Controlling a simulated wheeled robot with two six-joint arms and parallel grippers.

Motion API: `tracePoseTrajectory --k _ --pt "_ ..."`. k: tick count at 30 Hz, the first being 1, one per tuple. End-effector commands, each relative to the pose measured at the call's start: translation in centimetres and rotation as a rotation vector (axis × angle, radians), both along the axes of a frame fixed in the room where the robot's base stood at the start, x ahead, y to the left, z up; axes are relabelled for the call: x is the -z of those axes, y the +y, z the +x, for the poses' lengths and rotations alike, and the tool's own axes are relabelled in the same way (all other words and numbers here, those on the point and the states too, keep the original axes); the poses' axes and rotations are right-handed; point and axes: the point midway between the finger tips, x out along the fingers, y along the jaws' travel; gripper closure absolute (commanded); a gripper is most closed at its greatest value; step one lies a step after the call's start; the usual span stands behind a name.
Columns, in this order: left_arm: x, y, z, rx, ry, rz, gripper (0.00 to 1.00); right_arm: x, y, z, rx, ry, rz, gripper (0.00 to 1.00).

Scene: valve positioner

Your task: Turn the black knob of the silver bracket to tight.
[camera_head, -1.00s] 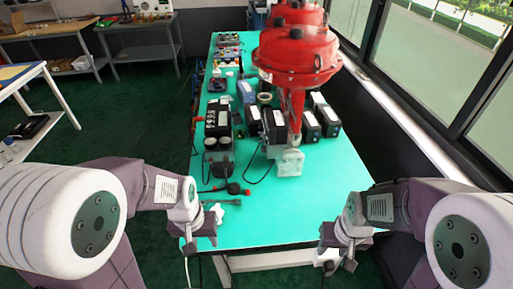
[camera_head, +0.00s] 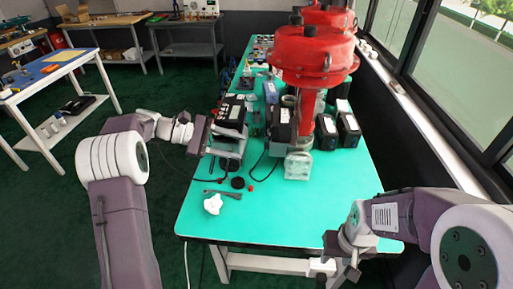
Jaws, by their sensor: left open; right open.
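A pale silver bracket-like block (camera_head: 298,166) hangs at the lower end of the red valve (camera_head: 312,62), over the green table. I cannot make out its black knob for certain. A small round black piece (camera_head: 238,183) lies on the table to its left, and I cannot tell whether it is a knob. My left gripper (camera_head: 228,146) is open at the table's left side, close to the black boxes and left of the bracket. It partly hides the grey device there. My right gripper (camera_head: 340,272) is open and low by the table's front right corner, away from the bracket.
A white lobed piece (camera_head: 213,204) and a dark tool lie on the front left of the green table (camera_head: 300,215). Black boxes (camera_head: 348,128) stand right of the valve. Cables run near the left gripper. The front right of the table is clear.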

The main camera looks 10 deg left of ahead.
Motion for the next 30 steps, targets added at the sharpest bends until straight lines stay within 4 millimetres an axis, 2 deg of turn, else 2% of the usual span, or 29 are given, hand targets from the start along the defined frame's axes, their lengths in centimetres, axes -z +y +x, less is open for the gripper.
tracePoseTrajectory --k 1,3,8,11,18,21,25,30 --pt "0.1 1.2 1.0 -0.024 -0.007 -0.039 0.57 0.4 0.0 0.0 0.000 0.000 0.000 0.57" --pt "-0.4 1.9 1.6 -0.038 -0.015 -0.073 0.57 0.4 0.0 0.0 0.000 0.000 0.000 0.57" --pt "-0.6 1.8 1.8 -0.040 -0.020 -0.084 0.57 0.3 0.0 0.0 0.000 0.000 0.000 0.57" --pt "-0.1 0.5 2.0 -0.038 -0.018 -0.082 0.57 0.5 0.0 0.0 0.000 0.000 0.000 0.57" --pt "1.5 -4.2 3.1 -0.037 -0.018 -0.081 0.57 0.7 0.0 0.0 0.000 0.000 0.000 0.57" --pt "1.9 -5.5 3.4 -0.038 -0.019 -0.080 0.57 0.7 0.0 0.0 0.000 0.000 0.000 0.57" --pt "2.2 -6.3 3.6 -0.040 -0.019 -0.080 0.57 0.7 0.0 0.0 0.000 0.000 0.000 0.57" --pt "2.2 -6.4 3.7 -0.040 -0.019 -0.079 0.57 0.7 0.0 0.0 0.000 0.000 0.000 0.57"
